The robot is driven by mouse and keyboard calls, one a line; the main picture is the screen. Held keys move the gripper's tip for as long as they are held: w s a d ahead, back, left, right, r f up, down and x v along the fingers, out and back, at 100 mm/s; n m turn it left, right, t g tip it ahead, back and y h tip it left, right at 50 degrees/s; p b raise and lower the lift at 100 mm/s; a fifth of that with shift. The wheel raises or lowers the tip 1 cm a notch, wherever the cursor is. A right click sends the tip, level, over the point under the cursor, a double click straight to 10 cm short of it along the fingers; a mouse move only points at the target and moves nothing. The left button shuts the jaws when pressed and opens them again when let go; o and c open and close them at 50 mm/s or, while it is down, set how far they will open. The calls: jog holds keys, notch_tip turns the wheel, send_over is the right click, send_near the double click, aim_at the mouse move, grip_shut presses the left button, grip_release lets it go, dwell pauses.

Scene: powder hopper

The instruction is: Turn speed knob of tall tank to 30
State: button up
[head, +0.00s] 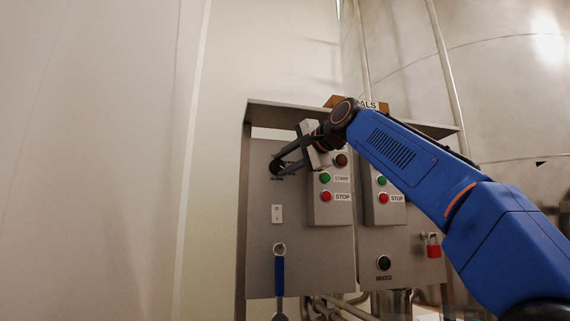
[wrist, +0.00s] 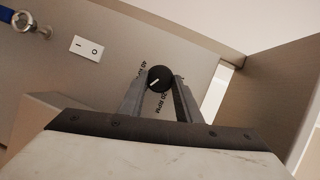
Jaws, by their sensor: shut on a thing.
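The speed knob (wrist: 159,79) is black and round with a white pointer line, on the grey control panel (head: 262,225). In the wrist view it sits between the two jaws of my gripper (wrist: 160,88), which are shut on it. The pointer aims toward the lower left in that view. Printed marks around it include "RPM"; the exact setting is hard to read.
A box with a green START button (head: 325,178) and red STOP button (head: 326,197) stands beside my gripper. A second button box (head: 384,212) is to its right. A white rocker switch (head: 277,214), blue-handled tool (head: 279,275), MIXED knob (head: 383,262) and red padlock (head: 433,251) are lower.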

jog(key=shift+f, duration=0.15)
jog(key=o, duration=1.1)
jog(key=shift+a, duration=0.1)
jog(key=shift+c, duration=0.2)
jog(key=v, duration=1.7)
jog(key=shift+s+r, duration=0.15)
jog(key=shift+r, duration=0.05)
